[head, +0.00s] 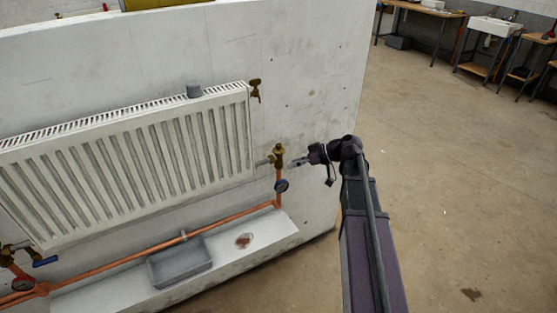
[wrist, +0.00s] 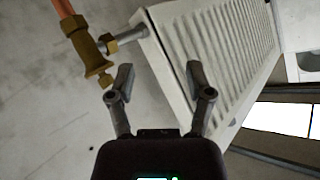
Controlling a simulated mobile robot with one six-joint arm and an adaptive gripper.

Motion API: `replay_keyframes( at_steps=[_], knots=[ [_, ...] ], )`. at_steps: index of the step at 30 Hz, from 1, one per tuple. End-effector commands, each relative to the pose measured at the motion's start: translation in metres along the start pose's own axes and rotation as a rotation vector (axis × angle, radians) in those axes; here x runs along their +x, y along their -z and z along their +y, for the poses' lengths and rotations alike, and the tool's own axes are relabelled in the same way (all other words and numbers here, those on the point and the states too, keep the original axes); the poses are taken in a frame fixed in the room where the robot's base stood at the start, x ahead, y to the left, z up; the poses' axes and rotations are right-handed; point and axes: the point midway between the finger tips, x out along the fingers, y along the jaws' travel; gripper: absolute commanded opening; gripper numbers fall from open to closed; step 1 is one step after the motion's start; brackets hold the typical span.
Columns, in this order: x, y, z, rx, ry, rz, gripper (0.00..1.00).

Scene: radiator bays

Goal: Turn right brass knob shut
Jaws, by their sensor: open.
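The right brass knob (head: 279,149) tops the valve at the lower right end of the white radiator, above a copper pipe. The brass valve also shows in the wrist view (wrist: 92,50), at upper left, outside the space between the fingers. My gripper (head: 293,164) is just to the right of the valve in the head view, apart from the knob as far as I can tell. In the wrist view my gripper (wrist: 160,78) has its two fingers spread with nothing between them. The radiator (wrist: 178,45) shows behind the fingers.
Another brass fitting (head: 255,88) is at the radiator's upper right corner. A grey tray (head: 180,262) stands on the white ledge (head: 275,232). The floor at right is open, with benches at the back.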

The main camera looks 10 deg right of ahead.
Motion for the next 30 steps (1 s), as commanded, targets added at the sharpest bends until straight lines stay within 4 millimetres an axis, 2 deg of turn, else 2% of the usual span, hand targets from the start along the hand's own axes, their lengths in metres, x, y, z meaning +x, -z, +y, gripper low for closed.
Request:
replay_keyframes(
  at_steps=[1, 12, 18, 30],
  knots=[
    [0.001, -0.008, 0.018, -0.035, 0.006, 0.046, 0.67],
    [-0.033, -0.007, 0.080, -0.311, 0.001, 0.373, 0.67],
    [-0.049, -0.006, 0.095, -0.394, -0.021, 0.470, 0.67],
    [-0.055, -0.004, 0.097, -0.415, -0.028, 0.494, 0.67]
  ],
)
